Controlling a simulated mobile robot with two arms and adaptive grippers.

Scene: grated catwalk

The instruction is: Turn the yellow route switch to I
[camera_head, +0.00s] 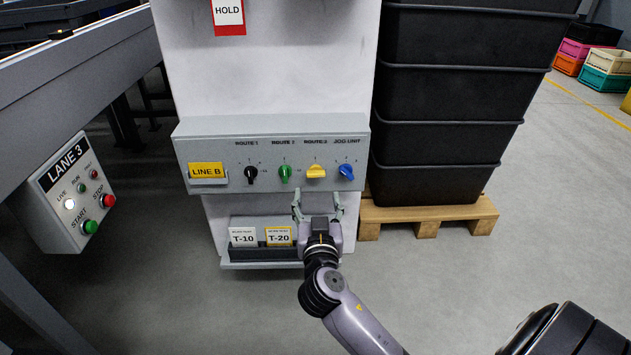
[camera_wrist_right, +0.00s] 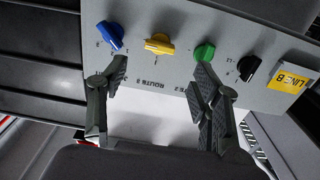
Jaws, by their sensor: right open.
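The yellow route switch (camera_head: 316,171) is a knob on the grey panel (camera_head: 220,149), third from the left in the head view, between the green and blue knobs. Its grip lies about horizontal. In the right wrist view the yellow knob (camera_wrist_right: 159,44) shows ahead, between and beyond the fingers. My right gripper (camera_head: 318,200) is open and empty, just below the yellow knob and apart from it. It also shows in the right wrist view (camera_wrist_right: 158,85). The position marks around the knob are too small to read. My left gripper is not in view.
Black (camera_head: 251,174), green (camera_head: 284,172) and blue (camera_head: 346,171) knobs share the panel, with a yellow LINE B tag (camera_head: 207,170). Below is a holder with T-10 (camera_head: 243,237) and T-20 (camera_head: 279,236) cards. Black crates (camera_head: 440,135) stand right; the LANE 3 box (camera_head: 65,195) is left.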

